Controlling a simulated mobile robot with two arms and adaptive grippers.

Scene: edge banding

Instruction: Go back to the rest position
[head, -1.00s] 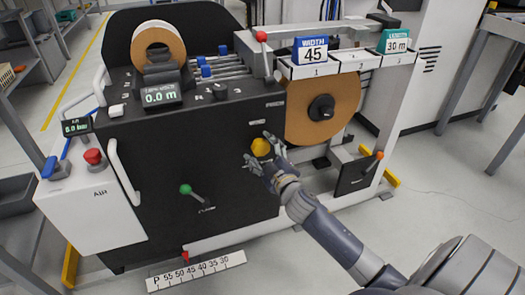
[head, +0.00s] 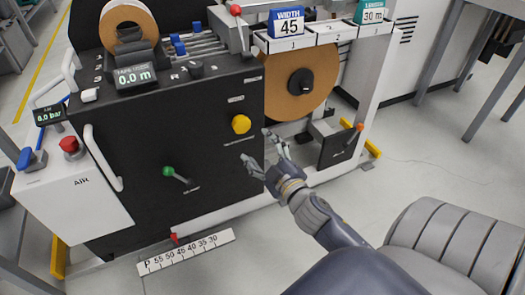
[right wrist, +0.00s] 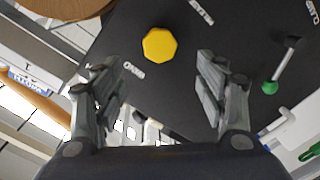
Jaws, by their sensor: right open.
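My right gripper (head: 262,157) is open and empty in front of the machine's black panel, below and to the right of the yellow knob (head: 241,124). In the right wrist view my right gripper (right wrist: 163,95) shows two spread fingers, with the yellow knob (right wrist: 159,45) beyond them, apart from both. My right arm reaches in from the lower right of the head view. My left gripper is not in view.
The edge banding machine (head: 130,200) fills the left and middle. A green-knobbed lever (head: 169,172), a red button (head: 70,145) and an orange-tipped lever (head: 360,127) stick out from it. A brown roll (head: 318,75) hangs on its right. Floor at the right (head: 420,165) is clear.

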